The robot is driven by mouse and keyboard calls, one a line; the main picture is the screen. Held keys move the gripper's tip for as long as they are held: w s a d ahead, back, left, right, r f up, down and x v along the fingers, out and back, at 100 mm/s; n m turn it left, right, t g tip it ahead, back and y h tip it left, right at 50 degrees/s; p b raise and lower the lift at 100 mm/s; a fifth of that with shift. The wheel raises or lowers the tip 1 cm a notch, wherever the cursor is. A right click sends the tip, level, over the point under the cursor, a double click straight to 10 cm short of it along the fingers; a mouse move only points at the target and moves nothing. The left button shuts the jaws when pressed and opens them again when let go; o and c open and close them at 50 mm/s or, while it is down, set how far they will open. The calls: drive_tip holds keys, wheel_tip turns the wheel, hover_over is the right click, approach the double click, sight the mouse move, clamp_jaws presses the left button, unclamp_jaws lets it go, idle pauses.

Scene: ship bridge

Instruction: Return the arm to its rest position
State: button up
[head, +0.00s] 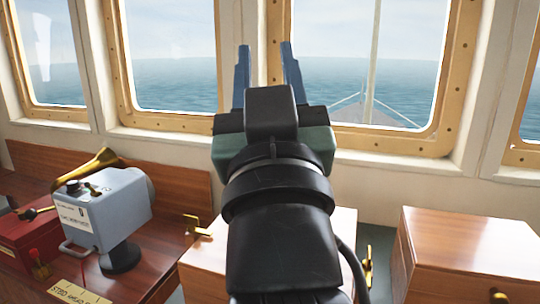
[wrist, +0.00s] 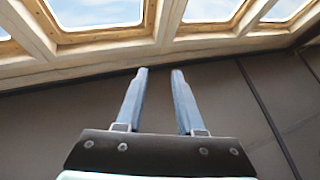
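My gripper (head: 266,62) is raised in the middle of the head view, pointing away from me toward the windows. Its two blue fingers stand apart with nothing between them. In the wrist view my gripper (wrist: 159,74) also shows open and empty, with the window frames and a dark grey surface beyond the fingertips. My arm hides part of the wooden cabinet below it in the head view.
Framed windows (head: 172,60) run along the back.

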drive_tip(key=s+r+m+t+h, duration=0.2)
drive_tip(key=s+r+t, duration=0.1)
drive_tip(key=s, duration=0.6)
wheel_tip(320, 180, up, 13)
drive_tip(key=p, duration=1.2)
drive_tip(key=shift+d+r+p, duration=0.15)
drive_tip(key=shift+p, duration=0.25)
